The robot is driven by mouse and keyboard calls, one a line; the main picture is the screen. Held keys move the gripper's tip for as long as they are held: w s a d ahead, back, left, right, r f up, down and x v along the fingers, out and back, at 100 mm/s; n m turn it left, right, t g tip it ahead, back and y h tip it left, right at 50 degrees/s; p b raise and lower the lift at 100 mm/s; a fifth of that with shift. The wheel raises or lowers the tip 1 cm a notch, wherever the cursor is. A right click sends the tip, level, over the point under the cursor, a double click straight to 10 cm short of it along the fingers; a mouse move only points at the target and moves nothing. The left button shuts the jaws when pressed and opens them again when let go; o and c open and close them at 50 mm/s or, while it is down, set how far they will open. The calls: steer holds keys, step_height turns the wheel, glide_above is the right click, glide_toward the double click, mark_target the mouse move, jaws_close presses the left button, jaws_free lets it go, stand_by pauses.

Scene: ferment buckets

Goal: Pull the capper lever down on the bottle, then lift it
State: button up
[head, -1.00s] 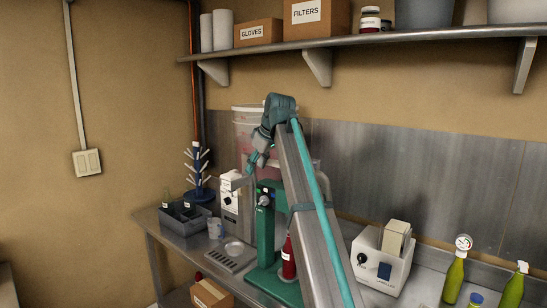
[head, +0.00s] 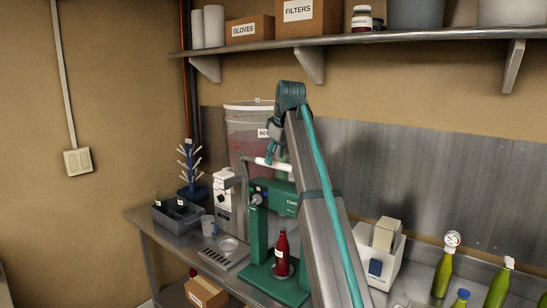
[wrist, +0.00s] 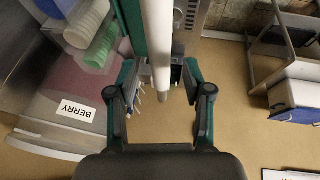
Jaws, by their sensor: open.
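The green bottle capper (head: 257,236) stands on the steel bench, with a dark red bottle (head: 281,255) upright on its base under the head. The capper's lever ends in a white handle (head: 270,163) that sticks out to the left above the head. My gripper (head: 274,150) is at this handle, pointing down. In the wrist view the white lever handle (wrist: 158,40) runs between the two fingers of my gripper (wrist: 160,72). The fingers are open, with a gap visible on both sides of the handle. My arm hides part of the capper's right side.
A bucket labelled BERRY (head: 246,125) stands behind the capper. A white labeller (head: 374,257) and green bottles (head: 445,270) are to the right. The shelf (head: 360,36) hangs above.

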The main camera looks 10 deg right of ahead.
steer(key=shift+x, duration=1.15)
jaws_close()
